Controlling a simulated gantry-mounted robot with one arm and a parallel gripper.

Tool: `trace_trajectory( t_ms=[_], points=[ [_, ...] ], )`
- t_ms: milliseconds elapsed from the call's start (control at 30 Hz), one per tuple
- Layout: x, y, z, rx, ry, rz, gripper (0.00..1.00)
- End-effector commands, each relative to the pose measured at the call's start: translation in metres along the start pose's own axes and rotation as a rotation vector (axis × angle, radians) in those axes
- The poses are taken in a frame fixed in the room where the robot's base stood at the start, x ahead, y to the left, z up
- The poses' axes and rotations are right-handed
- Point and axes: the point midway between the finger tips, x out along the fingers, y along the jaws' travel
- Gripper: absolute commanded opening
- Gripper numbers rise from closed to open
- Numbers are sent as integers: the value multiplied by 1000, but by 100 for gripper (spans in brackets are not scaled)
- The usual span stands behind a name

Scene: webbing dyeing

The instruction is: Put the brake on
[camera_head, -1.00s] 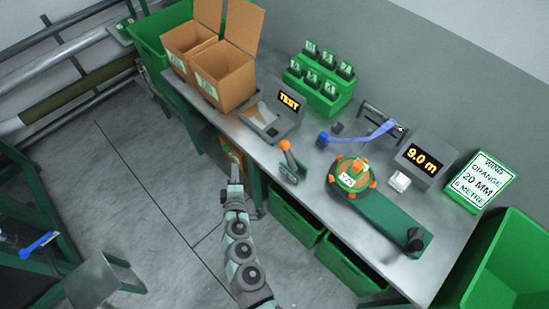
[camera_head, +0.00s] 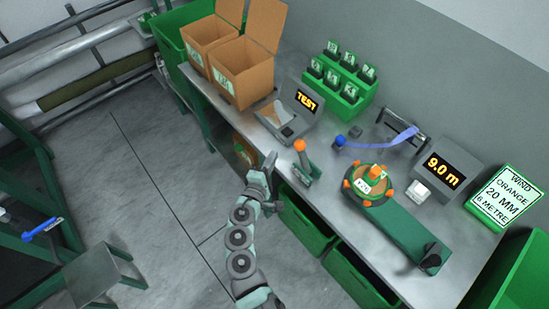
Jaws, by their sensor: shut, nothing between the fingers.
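A second lever with a blue grip (camera_head: 42,228) is on the green frame at the far left, well away from my gripper. Neither lever carries a brake label that I can read.
A winder with an orange-knobbed reel (camera_head: 370,184) and black crank (camera_head: 431,258) sits right of the lever. A TEST display unit (camera_head: 304,98), cardboard boxes (camera_head: 246,72) and a blue webbing strip (camera_head: 378,144) are behind. Green bins (camera_head: 302,222) are below the bench.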

Motion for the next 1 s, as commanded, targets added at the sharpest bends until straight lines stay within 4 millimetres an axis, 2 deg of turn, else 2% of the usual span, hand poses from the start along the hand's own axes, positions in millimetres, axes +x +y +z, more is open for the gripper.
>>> trace_trajectory(
  t_ms=[200,533,733,1000],
  points=[
    [39,1,0,1,-2,2,0],
    [78,-1,0,1,-1,-1,0],
    [66,3,24,2,0,1,0],
    [62,0,38,0,0,0,0]
  ],
)
